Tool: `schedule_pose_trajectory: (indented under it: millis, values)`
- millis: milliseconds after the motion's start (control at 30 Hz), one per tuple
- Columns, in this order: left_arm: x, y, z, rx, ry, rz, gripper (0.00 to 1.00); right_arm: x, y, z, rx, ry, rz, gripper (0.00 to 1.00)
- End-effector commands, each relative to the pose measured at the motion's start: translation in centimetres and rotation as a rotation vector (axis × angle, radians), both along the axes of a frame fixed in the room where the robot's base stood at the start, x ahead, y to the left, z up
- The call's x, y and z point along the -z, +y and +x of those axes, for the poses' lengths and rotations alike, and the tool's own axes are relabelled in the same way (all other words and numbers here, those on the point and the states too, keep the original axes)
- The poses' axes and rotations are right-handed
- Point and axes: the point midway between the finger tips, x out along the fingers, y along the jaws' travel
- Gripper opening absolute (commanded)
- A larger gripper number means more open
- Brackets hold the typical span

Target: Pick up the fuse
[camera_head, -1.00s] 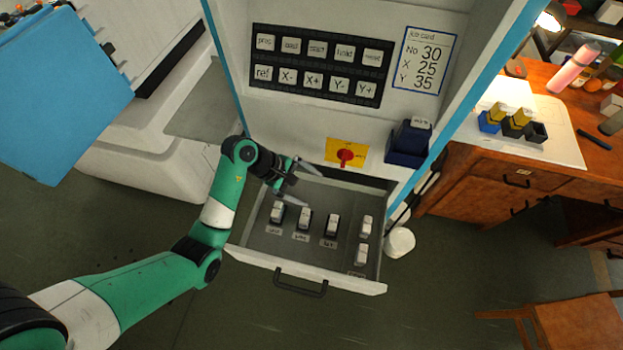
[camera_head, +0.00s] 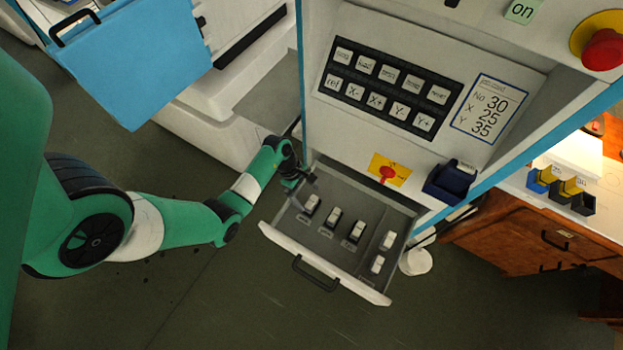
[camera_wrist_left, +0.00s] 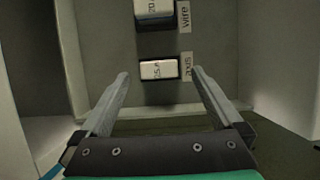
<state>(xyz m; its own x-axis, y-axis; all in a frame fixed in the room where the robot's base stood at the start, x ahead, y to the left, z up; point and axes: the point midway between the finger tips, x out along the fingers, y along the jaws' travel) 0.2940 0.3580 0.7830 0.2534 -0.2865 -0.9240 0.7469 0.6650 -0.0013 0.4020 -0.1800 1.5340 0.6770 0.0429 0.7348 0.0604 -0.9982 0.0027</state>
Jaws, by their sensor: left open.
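Several small fuses with white tops stand in the open drawer (camera_head: 340,283) of the machine. The leftmost fuse (camera_head: 311,204) is closest to my left gripper (camera_head: 306,188). In the left wrist view a fuse marked 25 A (camera_wrist_left: 163,69) lies between and just beyond the two open fingers of that gripper (camera_wrist_left: 160,76), which hold nothing. A second fuse (camera_wrist_left: 155,10), beside a label reading "wire", is cut off at the top edge. I cannot tell the gripper's exact height above the fuses. My right gripper is not in view.
The drawer's walls and front handle (camera_head: 316,274) surround the fuses. Above are a red switch on a yellow plate (camera_head: 387,173), a dark blue holder (camera_head: 447,184) and a key panel (camera_head: 386,90). A wooden bench (camera_head: 520,228) stands at the right.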

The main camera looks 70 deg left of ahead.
Motion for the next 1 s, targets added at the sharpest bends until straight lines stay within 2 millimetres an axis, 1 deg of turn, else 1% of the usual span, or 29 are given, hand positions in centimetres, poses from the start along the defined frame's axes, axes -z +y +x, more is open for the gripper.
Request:
schedule_pose_trajectory:
  millis: [33,167,267,333,433,533,733,867,900,967,1000]
  values:
    - [0.3,-0.1,0.1,0.001,0.000,0.000,1.00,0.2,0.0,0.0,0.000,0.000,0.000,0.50]
    - [0.6,-0.1,0.2,0.001,-0.001,0.001,1.00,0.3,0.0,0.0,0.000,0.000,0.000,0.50]
    - [2.2,-0.3,0.4,0.001,0.000,0.000,1.00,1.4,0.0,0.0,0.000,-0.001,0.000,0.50]
    - [3.6,-0.5,0.6,0.000,0.001,-0.001,1.00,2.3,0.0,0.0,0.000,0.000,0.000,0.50]
    - [4.9,-0.9,1.0,0.002,0.000,0.000,1.00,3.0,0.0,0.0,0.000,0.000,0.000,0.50]
    - [5.3,-1.1,1.2,0.001,-0.001,0.001,1.00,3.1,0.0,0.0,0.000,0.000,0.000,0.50]
    - [5.2,-1.1,1.2,-0.001,-0.001,0.001,1.00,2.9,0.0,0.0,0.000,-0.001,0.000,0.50]
    - [5.2,-1.1,1.2,-0.001,-0.001,0.001,0.77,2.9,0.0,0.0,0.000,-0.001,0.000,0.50]
    - [5.2,-1.1,1.2,-0.001,-0.001,0.001,0.69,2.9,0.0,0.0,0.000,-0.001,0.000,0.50]
    - [5.2,-1.1,1.2,-0.001,-0.001,0.001,0.59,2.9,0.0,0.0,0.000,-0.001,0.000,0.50]
    - [5.2,-1.1,1.2,-0.001,-0.001,0.001,0.51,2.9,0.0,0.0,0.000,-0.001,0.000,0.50]
